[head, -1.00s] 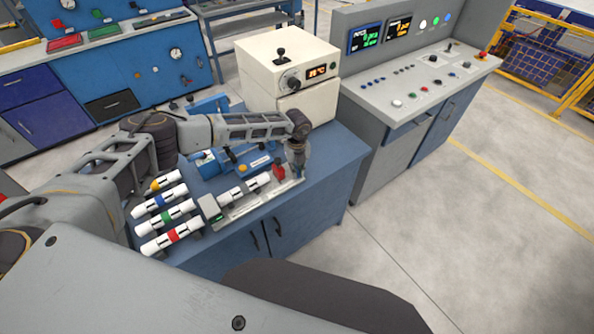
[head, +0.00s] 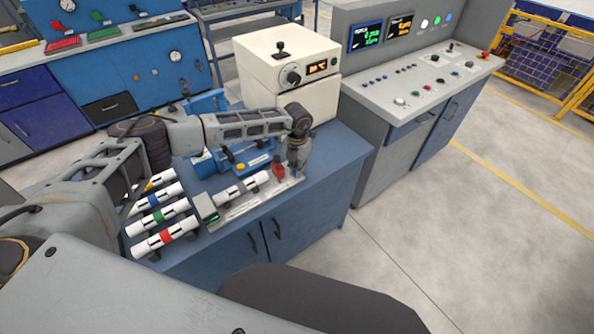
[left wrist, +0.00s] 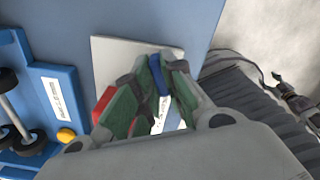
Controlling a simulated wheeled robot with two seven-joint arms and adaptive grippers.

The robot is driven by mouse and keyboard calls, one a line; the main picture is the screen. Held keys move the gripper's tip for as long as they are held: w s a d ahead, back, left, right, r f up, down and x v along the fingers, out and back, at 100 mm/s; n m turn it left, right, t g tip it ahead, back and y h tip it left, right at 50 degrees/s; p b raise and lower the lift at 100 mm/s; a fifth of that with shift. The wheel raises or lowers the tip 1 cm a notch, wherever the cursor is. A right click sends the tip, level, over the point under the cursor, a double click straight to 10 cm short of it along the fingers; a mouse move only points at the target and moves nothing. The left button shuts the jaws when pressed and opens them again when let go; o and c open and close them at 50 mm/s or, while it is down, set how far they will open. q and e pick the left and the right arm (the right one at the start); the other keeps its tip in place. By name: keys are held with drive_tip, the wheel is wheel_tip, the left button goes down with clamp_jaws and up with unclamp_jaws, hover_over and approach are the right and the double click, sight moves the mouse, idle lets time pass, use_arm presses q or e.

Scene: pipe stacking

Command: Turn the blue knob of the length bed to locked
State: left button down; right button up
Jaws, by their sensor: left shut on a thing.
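The length bed (head: 238,211) is a light grey rail along the front of the blue bench, with a white pipe (head: 238,187) lying on it. A red block (head: 278,170) stands near its right end. My left gripper (head: 293,173) points down at that end; its fingertips are hard to make out there. In the left wrist view its green-padded fingers (left wrist: 160,90) are shut on the blue knob (left wrist: 156,72), which shows as a narrow blue strip between them. The red block (left wrist: 103,103) shows left of the fingers. The knob is hidden in the head view. My right gripper is out of view.
Several white pipes with coloured bands (head: 163,215) lie left of the bed. A blue device with a yellow knob (head: 240,168) sits behind it. A cream box (head: 290,75) stands at the back. The bench top right of my gripper is clear.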

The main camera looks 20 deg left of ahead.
use_arm(q)
drive_tip(key=shift+f+m+b, duration=0.1)
drive_tip(key=shift+m+b, duration=0.35)
drive_tip(key=shift+m, duration=0.35)
drive_tip(key=shift+m+b, duration=0.45)
drive_tip(key=shift+m, duration=0.65)
drive_tip(key=shift+m+b, duration=0.6)
drive_tip(key=shift+m, duration=0.3)
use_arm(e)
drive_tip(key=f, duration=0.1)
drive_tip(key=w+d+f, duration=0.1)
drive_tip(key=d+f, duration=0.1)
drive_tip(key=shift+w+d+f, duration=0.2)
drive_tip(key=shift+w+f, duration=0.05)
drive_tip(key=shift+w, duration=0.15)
